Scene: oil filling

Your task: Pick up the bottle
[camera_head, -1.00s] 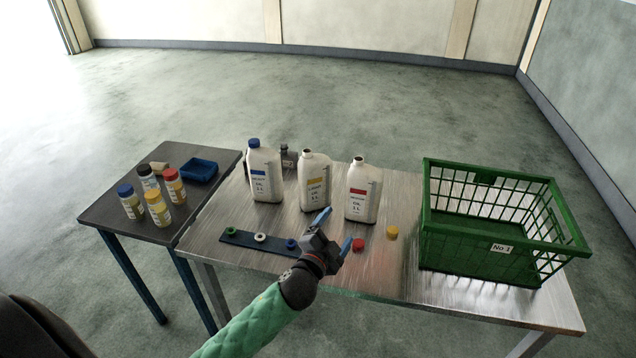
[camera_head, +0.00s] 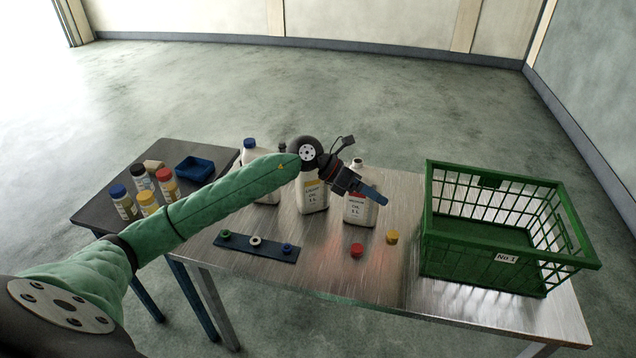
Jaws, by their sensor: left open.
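Three white oil bottles stand upright on the metal table. The red-label bottle (camera_head: 357,212) is on the right and has no cap; its upper part is partly hidden by my left gripper. The yellow-label bottle (camera_head: 313,197) is in the middle, its top hidden behind my left wrist. The blue-capped bottle (camera_head: 249,146) is on the left, mostly hidden by my left arm. My left gripper (camera_head: 376,194) is open, in front of or beside the upper part of the red-label bottle; I cannot tell whether it touches. My right gripper is not in view.
A green crate (camera_head: 470,257) stands on the right of the table. A red cap (camera_head: 357,250), a yellow cap (camera_head: 392,237) and a dark strip with rings (camera_head: 270,251) lie in front. A dark side table (camera_head: 95,208) holds several small bottles and a blue tray (camera_head: 194,169).

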